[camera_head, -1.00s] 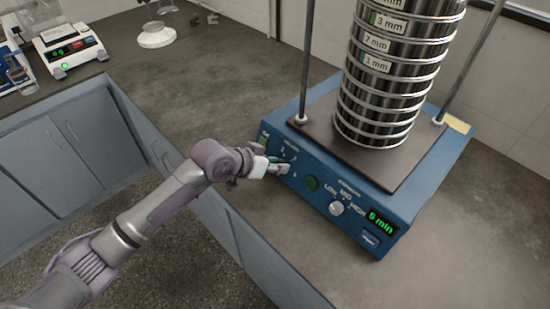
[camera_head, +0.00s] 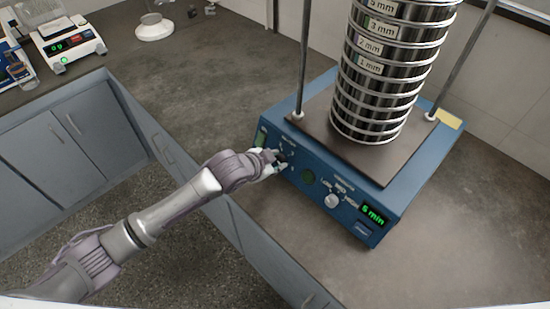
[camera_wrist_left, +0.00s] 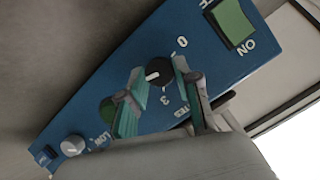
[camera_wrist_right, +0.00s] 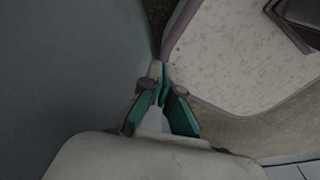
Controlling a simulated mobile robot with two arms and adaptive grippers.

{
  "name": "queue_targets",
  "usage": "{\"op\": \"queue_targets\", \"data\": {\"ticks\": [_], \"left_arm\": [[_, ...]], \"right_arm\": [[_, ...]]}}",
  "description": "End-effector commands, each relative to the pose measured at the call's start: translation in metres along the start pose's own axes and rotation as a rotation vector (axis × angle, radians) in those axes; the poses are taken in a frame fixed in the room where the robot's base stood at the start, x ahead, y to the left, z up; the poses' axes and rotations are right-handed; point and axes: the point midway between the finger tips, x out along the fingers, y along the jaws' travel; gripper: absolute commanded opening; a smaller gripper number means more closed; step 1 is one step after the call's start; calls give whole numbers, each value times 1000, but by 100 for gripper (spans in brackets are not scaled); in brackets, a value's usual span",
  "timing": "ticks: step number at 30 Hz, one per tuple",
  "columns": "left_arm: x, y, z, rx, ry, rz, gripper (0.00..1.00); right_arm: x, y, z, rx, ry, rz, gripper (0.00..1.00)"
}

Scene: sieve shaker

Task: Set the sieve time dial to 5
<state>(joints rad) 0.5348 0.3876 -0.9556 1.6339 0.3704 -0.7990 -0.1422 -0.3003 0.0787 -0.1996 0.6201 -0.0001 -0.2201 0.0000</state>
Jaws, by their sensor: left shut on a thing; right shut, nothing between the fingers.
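The blue sieve shaker (camera_head: 300,188) stands on the counter with its control panel facing me. The black time dial (camera_wrist_left: 160,72) shows in the left wrist view, with a 0 and a 3 printed near it. Its white mark points to the left in that view. My left gripper (camera_head: 274,158) has its fingers (camera_wrist_left: 157,92) on either side of the dial, shut on it, and partly hides the scale. The green display (camera_head: 373,215) appears to read 5 min. My right gripper (camera_wrist_right: 160,75) is shut and empty, away from the shaker.
A tall sieve stack (camera_head: 385,90) stands on the shaker between two rods. A green ON switch (camera_wrist_left: 232,22), a round green button (camera_head: 308,177) and a silver speed knob (camera_head: 331,201) share the panel. A scale (camera_head: 70,42) stands far left. The counter between is clear.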

Motion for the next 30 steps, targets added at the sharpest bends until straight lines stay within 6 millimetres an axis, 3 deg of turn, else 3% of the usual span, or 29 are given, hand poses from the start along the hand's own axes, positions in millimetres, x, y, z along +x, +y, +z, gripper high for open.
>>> {"op": "queue_targets", "data": {"ticks": [12, 13, 17, 26, 30], "left_arm": [[1, 2, 3, 9, -6, 0, 0], [1, 2, 3, 9, -7, 0, 35], [1, 2, 2, 8, -5, 0, 57], [0, 0, 1, 7, -2, -2, 57], [-10, 0, 1, 7, -2, -2, 57]], "right_arm": [[0, 0, 0, 0, 0, 0, 0], [0, 0, 0, 0, 0, 0, 0], [0, 0, 0, 0, 0, 1, 0], [0, 5, 1, -3, -1, 5, 0], [0, 4, 0, -2, 0, 4, 0]]}}
